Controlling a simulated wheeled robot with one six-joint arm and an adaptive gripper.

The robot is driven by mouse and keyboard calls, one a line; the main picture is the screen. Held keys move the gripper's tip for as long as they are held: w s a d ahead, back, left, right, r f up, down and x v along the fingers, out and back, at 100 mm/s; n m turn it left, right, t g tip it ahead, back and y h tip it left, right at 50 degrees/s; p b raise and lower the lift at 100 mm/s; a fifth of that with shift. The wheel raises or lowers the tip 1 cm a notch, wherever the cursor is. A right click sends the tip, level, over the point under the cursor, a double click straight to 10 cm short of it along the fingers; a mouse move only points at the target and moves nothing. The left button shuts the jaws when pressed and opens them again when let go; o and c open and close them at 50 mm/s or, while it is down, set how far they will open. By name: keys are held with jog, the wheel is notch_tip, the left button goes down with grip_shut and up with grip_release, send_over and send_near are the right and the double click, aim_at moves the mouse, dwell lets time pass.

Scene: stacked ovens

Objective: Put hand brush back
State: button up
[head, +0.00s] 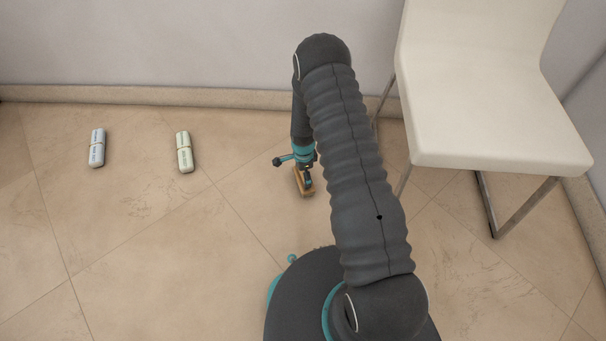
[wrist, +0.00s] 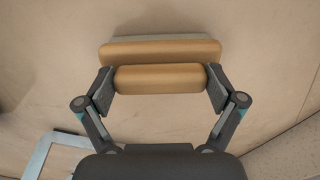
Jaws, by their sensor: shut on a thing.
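The hand brush (head: 305,184) is a small wooden-brown block near my gripper, over the tiled floor in front of the wall. In the wrist view the brush (wrist: 160,78) shows a rounded tan handle and a wider tan block behind it, with a grey strip along the far edge. My gripper (wrist: 160,88) is shut on the handle, one finger at each end. In the head view my gripper (head: 306,174) points down; my arm hides part of the floor behind it. I cannot tell whether the brush touches the floor.
Two small wrapped packs, one bluish (head: 97,148) and one greenish (head: 184,152), lie on the floor to the left. A white chair (head: 490,90) with metal legs stands at the right. A skirting board (head: 240,98) runs along the wall. The left floor is otherwise clear.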

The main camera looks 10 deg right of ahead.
jog(key=shift+f, duration=0.2)
jog(key=o, duration=0.7)
jog(key=shift+o, duration=0.2)
jog(key=shift+r, duration=0.2)
